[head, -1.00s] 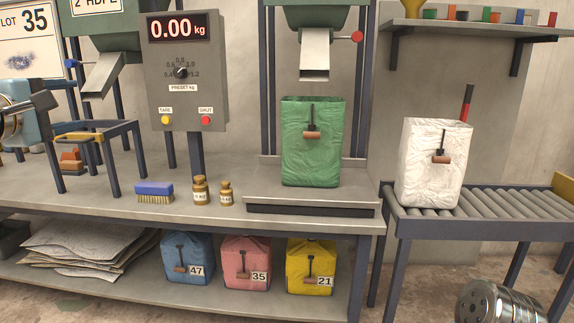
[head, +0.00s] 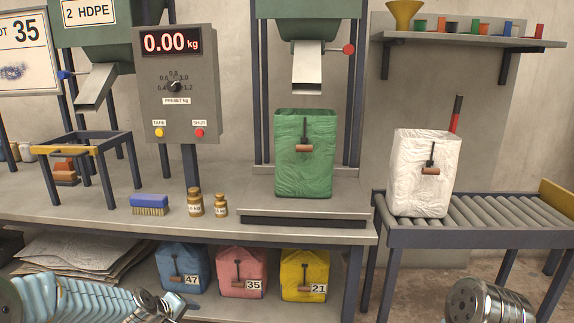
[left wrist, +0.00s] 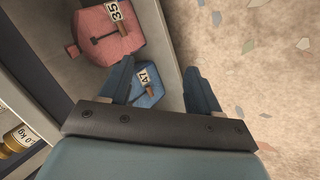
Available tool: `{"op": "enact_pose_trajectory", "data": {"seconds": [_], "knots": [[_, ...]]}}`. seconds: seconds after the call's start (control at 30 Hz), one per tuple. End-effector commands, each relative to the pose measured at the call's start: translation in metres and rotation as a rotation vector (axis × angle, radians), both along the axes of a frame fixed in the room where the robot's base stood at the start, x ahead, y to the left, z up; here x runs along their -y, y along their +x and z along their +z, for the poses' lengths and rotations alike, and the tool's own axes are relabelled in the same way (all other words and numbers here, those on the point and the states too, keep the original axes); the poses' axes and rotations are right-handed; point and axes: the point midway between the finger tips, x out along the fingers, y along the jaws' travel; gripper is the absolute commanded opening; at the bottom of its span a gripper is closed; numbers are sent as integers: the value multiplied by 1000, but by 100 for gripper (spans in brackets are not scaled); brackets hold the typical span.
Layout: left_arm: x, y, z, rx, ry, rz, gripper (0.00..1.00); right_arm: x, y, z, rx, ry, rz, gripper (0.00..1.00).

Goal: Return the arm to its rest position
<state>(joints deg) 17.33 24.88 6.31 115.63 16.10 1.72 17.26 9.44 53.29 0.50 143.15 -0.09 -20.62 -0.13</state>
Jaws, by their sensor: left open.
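My left arm (head: 85,300) shows at the bottom left of the head view, in front of the bench and low beside the lower shelf. In the left wrist view my left gripper (left wrist: 158,82) is open, its two blue fingers apart with nothing held between them. Beyond the fingers are the blue bag marked 47 (left wrist: 146,88) and the pink bag marked 35 (left wrist: 108,38); the fingers appear apart from both. My right gripper is not seen.
The bench (head: 110,203) holds a green bag (head: 305,170), a brush (head: 150,205) and two brass weights (head: 195,203). A white bag (head: 420,180) stands on the roller conveyor (head: 500,220). A yellow bag (head: 304,270) sits on the lower shelf. Speckled floor (left wrist: 250,90) lies clear.

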Motion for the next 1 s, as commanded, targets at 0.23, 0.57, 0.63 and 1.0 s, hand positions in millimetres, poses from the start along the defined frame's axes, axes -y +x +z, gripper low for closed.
{"op": "enact_pose_trajectory", "data": {"seconds": [0.23,0.57,0.63,1.0], "knots": [[97,-132,-140,-234,122,-413,63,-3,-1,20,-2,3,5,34],[150,-266,-189,-345,150,-772,63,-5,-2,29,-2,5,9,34],[152,-272,-191,-348,150,-788,63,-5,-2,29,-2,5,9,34],[152,-271,-191,-347,150,-786,63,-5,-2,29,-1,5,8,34]]}}
